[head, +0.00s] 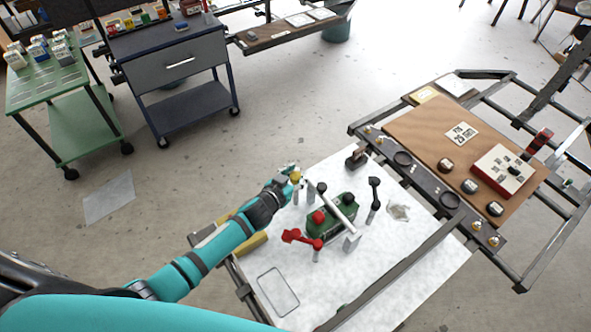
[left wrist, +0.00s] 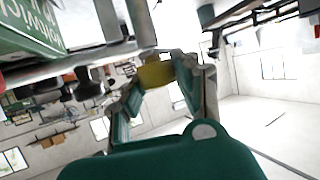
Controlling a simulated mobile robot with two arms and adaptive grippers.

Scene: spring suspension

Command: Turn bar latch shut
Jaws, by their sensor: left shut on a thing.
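My left gripper (head: 289,173) is at the far left side of the fixture on the white-topped table, shut on a small yellow piece (head: 296,177). In the left wrist view the yellow piece (left wrist: 154,74) sits between my fingertips (left wrist: 165,62). A pale bar (head: 336,206) runs across a green block (head: 330,222) with dark and red parts on top. A black-topped lever (head: 374,190) stands upright to the right. Which part is the latch's own joint is unclear. My right gripper is out of view.
A grey beam (head: 395,270) crosses the table's near right. A wooden board (head: 450,120) with several dark round pieces and a red-edged box (head: 502,170) lies to the right.

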